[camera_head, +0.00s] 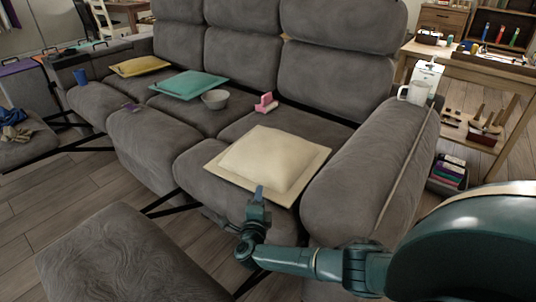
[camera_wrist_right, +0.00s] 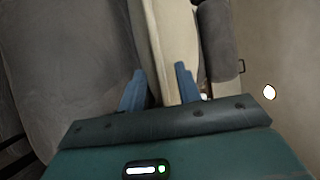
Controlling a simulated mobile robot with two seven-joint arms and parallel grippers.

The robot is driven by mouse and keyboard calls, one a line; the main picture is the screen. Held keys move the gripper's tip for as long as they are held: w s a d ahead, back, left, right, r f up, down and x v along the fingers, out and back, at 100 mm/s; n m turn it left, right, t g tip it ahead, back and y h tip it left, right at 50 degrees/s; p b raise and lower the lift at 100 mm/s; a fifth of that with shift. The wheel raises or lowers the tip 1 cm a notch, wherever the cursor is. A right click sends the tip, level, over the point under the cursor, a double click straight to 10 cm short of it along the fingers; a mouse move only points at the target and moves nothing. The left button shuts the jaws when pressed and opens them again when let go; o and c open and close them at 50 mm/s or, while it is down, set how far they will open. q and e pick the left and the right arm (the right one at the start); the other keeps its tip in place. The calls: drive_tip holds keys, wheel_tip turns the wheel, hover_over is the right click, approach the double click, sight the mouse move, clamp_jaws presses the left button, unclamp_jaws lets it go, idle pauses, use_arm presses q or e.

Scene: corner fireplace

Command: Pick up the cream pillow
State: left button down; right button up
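The cream pillow (camera_head: 268,162) lies flat on the right seat of the grey sofa, beside the armrest. My right gripper (camera_head: 259,193) is at the pillow's front edge. In the right wrist view, the blue fingers of the right gripper (camera_wrist_right: 160,72) are spread apart. The cream pillow (camera_wrist_right: 168,38) shows ahead of and between them. I cannot tell whether either finger touches it. My left gripper is not in view.
The sofa also bears a pink object (camera_head: 265,103), a grey bowl (camera_head: 215,99), a teal pillow (camera_head: 188,84) and a yellow pillow (camera_head: 139,66). A grey footrest (camera_head: 125,255) is in front.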

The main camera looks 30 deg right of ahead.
drive_tip(key=shift+w+d, duration=0.35)
drive_tip(key=shift+d, duration=0.05)
drive_tip(key=shift+c, duration=0.3)
drive_tip(key=shift+a, duration=0.1)
clamp_jaws()
drive_tip(key=shift+r, duration=0.1)
